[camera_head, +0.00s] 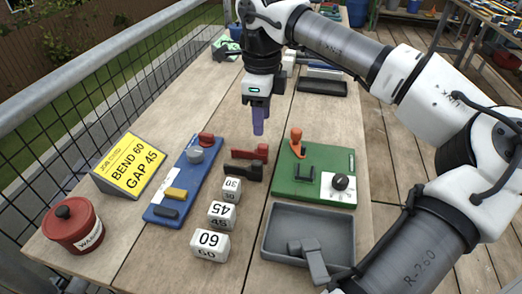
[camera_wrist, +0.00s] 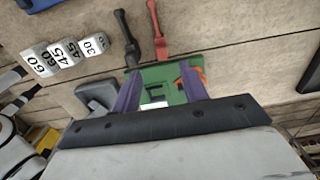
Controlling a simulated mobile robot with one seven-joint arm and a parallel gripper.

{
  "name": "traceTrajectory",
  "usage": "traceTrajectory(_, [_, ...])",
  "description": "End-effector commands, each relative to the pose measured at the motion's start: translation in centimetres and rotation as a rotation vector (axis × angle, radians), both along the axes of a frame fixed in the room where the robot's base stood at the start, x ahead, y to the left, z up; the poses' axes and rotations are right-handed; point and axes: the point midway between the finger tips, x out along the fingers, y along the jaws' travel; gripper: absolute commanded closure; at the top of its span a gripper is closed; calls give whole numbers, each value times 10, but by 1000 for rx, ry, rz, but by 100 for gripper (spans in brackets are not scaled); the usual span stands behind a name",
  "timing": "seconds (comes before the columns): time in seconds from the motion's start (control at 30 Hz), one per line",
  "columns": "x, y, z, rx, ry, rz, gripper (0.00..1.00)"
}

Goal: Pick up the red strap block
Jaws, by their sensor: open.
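A red block with a raised end (camera_head: 250,153), which seems to be the red strap block, lies on the wooden table between the blue board and the green board. It also shows in the wrist view (camera_wrist: 158,38) as a long red piece beyond the fingers. A similar black block (camera_head: 243,171) lies beside it on the near side, and it shows left of the red one in the wrist view (camera_wrist: 125,35). My gripper (camera_head: 258,122) points down above the table, beyond the red block and apart from it. Its purple fingers (camera_wrist: 160,75) are spread with nothing between them.
White numbered cubes (camera_head: 210,245) stand in a row nearby. The green board (camera_head: 285,190) bears an orange clamp (camera_head: 297,138) and a black knob. A grey tray (camera_head: 340,235), yellow sign (camera_head: 130,167) and red pot (camera_head: 72,228) stand around.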

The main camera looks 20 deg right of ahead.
Motion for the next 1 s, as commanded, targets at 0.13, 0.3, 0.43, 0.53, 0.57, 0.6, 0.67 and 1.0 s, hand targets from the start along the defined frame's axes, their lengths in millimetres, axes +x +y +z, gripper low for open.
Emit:
traceTrajectory(0.13, [0,0,-29,2,2,2,56])
traceTrajectory(0.3, [0,1,-45,1,1,1,56])
traceTrajectory(0.43, [1,2,-53,2,1,1,56])
traceTrajectory(0.53, [3,3,-68,3,3,3,56])
traceTrajectory(0.57, [4,4,-73,3,3,3,56])
traceTrajectory(0.6, [4,4,-79,3,2,3,56])
traceTrajectory(0.67, [4,4,-88,3,2,1,56])
traceTrajectory(1.0, [5,3,-99,1,-1,1,56])
